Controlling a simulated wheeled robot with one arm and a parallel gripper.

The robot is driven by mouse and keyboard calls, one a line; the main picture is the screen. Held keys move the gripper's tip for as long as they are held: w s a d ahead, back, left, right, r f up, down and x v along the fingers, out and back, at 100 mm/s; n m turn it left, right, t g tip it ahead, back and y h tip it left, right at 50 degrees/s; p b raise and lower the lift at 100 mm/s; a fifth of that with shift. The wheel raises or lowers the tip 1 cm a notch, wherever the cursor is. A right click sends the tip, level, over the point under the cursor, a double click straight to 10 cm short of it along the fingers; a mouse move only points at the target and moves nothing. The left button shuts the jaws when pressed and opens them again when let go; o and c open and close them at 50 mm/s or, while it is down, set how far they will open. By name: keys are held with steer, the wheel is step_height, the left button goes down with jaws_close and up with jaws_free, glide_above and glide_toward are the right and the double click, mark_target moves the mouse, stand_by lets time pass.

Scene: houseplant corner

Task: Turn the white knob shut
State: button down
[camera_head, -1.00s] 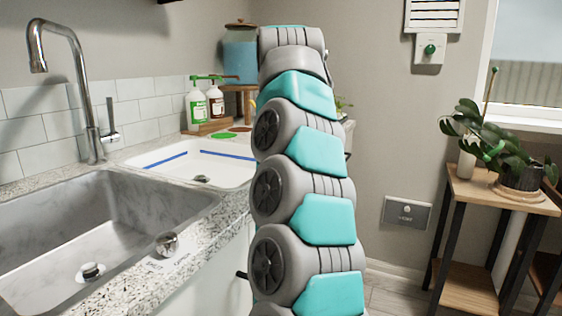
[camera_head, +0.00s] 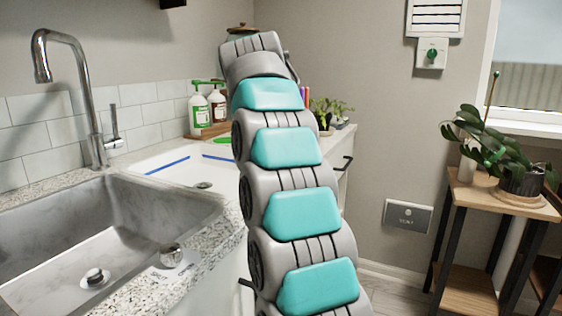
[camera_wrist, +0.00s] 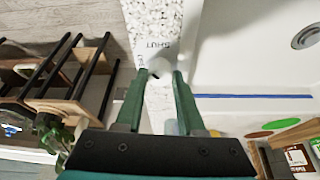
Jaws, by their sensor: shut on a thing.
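The white knob (camera_wrist: 160,66) shows in the wrist view on the speckled counter strip (camera_wrist: 152,25) beside the white basin. My gripper (camera_wrist: 160,75) is shut on it, with one green finger on each side. The word SHUT (camera_wrist: 158,45) is printed on the counter just beyond the knob, upside down in this view. Which way the knob points is hard to tell. In the head view my arm hides the white knob and my gripper.
The white basin (camera_head: 165,170) with blue tape lies right of the strip in the wrist view. In the head view, a steel sink (camera_head: 95,235) with a tap (camera_head: 95,100) and silver knob (camera_head: 171,254) is left. A plant stand (camera_head: 500,200) is right.

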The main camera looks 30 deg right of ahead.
stand_by(0.6)
steer(key=c, duration=0.5)
jaws_free()
steer(key=shift+r, duration=0.1)
